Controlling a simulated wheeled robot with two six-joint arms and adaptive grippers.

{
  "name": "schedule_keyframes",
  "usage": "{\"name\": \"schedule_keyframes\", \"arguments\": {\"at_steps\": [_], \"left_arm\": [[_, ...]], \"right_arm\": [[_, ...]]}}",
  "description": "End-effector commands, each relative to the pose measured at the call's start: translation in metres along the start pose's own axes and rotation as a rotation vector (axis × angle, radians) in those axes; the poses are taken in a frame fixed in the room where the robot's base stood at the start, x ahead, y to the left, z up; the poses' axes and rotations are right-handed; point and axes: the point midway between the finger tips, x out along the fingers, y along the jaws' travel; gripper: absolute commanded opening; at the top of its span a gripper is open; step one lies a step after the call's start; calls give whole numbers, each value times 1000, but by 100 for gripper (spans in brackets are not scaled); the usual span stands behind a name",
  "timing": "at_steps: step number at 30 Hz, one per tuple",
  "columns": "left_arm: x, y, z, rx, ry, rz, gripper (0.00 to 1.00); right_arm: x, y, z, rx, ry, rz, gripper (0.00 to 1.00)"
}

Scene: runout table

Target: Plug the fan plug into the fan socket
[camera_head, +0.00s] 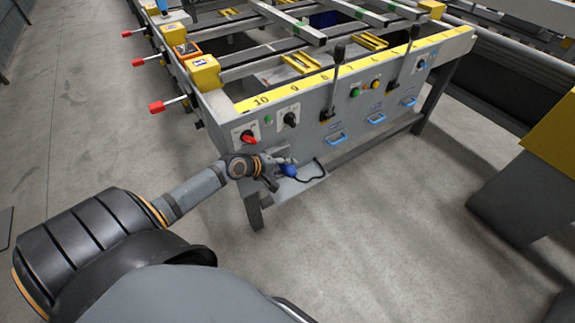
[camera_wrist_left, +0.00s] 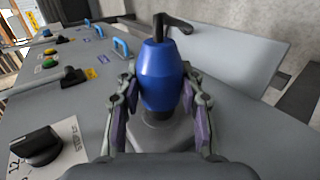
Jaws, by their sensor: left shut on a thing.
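The fan plug is a blue, barrel-shaped body (camera_wrist_left: 162,78) with a black cord leaving its top end in the left wrist view. My left gripper (camera_wrist_left: 160,104) is shut on it, one finger on each side. In the head view the blue plug (camera_head: 289,170) shows at the tip of my left gripper (camera_head: 278,166), low before the front panel of the table. A grey round part (camera_wrist_left: 158,130) lies just beyond the plug's lower end in the wrist view. I cannot tell whether it is the fan socket or whether the plug touches it. My right gripper is not in view.
The table's grey front panel (camera_head: 310,112) carries knobs, levers, coloured buttons and blue handles. A grey shelf (camera_head: 312,183) with the black cord sits below it. A black knob (camera_wrist_left: 37,143) is left of the gripper in the wrist view. The floor (camera_head: 375,235) in front is clear.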

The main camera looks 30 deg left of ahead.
Motion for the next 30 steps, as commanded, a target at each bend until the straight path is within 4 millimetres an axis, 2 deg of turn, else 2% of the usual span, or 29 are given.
{"name": "schedule_keyframes", "arguments": {"at_steps": [30], "left_arm": [[0,0,-26,0,1,1,1]], "right_arm": [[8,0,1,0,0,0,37]]}}
